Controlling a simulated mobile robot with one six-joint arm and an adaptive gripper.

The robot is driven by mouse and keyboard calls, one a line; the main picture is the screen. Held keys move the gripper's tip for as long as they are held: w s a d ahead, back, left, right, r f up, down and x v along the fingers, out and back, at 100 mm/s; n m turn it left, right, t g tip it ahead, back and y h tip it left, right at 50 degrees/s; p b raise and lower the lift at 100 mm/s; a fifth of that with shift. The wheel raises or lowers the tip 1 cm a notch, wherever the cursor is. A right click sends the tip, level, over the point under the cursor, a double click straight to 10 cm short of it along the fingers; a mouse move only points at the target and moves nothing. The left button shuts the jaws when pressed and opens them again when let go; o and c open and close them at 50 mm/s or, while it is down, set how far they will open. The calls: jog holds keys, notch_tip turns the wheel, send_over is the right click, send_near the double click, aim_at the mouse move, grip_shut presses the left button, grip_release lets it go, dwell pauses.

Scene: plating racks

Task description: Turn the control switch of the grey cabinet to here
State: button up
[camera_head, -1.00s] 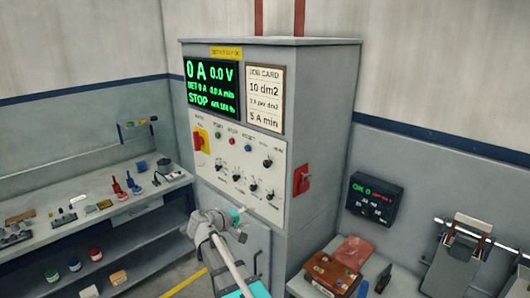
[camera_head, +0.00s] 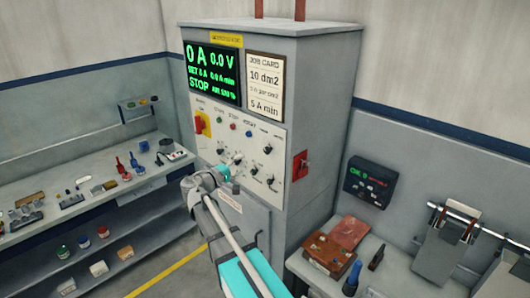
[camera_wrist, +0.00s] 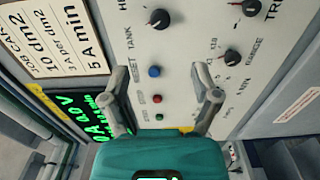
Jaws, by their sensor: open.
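The grey cabinet (camera_head: 325,110) stands at the centre of the head view, with a white control panel (camera_head: 274,205) on its front. Black knobs (camera_head: 267,149) sit on the panel; three knobs show in the wrist view, one at its top (camera_wrist: 158,18) and another at right (camera_wrist: 233,57). I cannot read which one is the control switch. My gripper (camera_head: 232,166) is at the panel's lower left and hides part of it. In the wrist view my gripper (camera_wrist: 156,82) is open and empty, its fingers spread either side of blue (camera_wrist: 154,71), red and green buttons.
The panel also carries a yellow-and-red switch (camera_head: 203,124). The display (camera_head: 212,72) reads 0 A, 0.0 V, STOP, beside a job card (camera_head: 264,83). Benches with small items stand left and right.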

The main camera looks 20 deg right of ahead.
aim_at(266, 151)
jog(key=shift+d, duration=0.15)
jog(key=x, duration=1.3)
jog(key=shift+w+d, duration=0.1)
jog(key=shift+d, duration=0.15)
